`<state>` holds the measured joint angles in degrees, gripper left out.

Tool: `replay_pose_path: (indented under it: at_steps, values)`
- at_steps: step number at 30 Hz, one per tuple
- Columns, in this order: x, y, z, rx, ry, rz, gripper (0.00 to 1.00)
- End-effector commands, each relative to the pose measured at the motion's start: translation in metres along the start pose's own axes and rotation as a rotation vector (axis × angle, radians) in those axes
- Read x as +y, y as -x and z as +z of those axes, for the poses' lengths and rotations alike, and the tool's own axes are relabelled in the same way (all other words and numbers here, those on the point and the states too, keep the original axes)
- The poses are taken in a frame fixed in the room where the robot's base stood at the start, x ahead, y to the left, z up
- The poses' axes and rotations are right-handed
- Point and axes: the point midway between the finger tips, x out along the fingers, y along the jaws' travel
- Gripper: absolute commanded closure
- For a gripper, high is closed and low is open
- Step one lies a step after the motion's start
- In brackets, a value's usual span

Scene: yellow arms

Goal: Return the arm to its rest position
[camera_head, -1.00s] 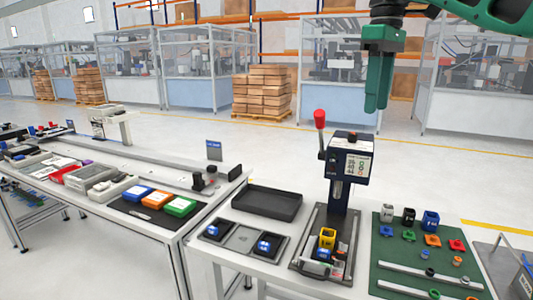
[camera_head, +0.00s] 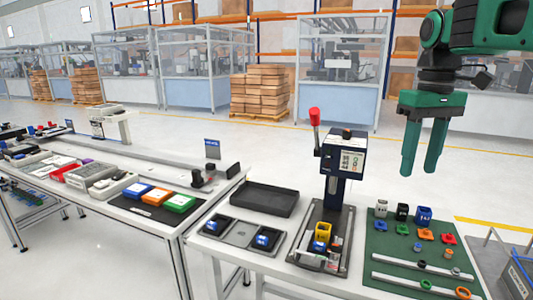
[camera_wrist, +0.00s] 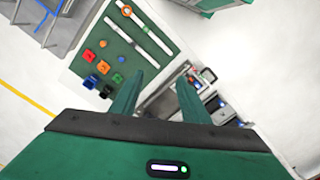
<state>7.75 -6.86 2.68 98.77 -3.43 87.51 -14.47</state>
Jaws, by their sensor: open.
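My green gripper (camera_head: 424,150) hangs at the upper right of the head view, fingers pointing down. It is open and empty, high above the green mat and apart from everything on the bench. In the wrist view my gripper (camera_wrist: 160,92) shows its two fingers spread, with nothing between them but the bench far below. My arm comes in from the upper right corner of the head view.
Below stand a press with a red-knobbed lever (camera_head: 314,118), a black tray (camera_head: 264,198) and a green mat (camera_head: 395,255) with small coloured parts and rails. A second bench is at left. The air around my gripper looks clear.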

Motion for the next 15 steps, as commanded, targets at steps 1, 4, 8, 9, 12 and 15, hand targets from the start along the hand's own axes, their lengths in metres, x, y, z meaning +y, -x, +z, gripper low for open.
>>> replay_pose_path:
  at_steps: [1, 4, 8, 9, 12, 15]
  values:
    - [0.007, -0.016, 0.021, 0.000, -0.069, -0.001, 0.58]
    - [0.021, -0.050, 0.059, 0.001, -0.207, -0.002, 0.58]
    - [0.034, -0.097, 0.111, 0.003, -0.385, -0.003, 0.58]
    - [0.037, -0.112, 0.128, 0.003, -0.436, -0.004, 0.58]
    - [0.039, -0.149, 0.169, 0.003, -0.559, -0.007, 0.58]
    - [0.037, -0.181, 0.204, 0.001, -0.658, -0.010, 0.58]
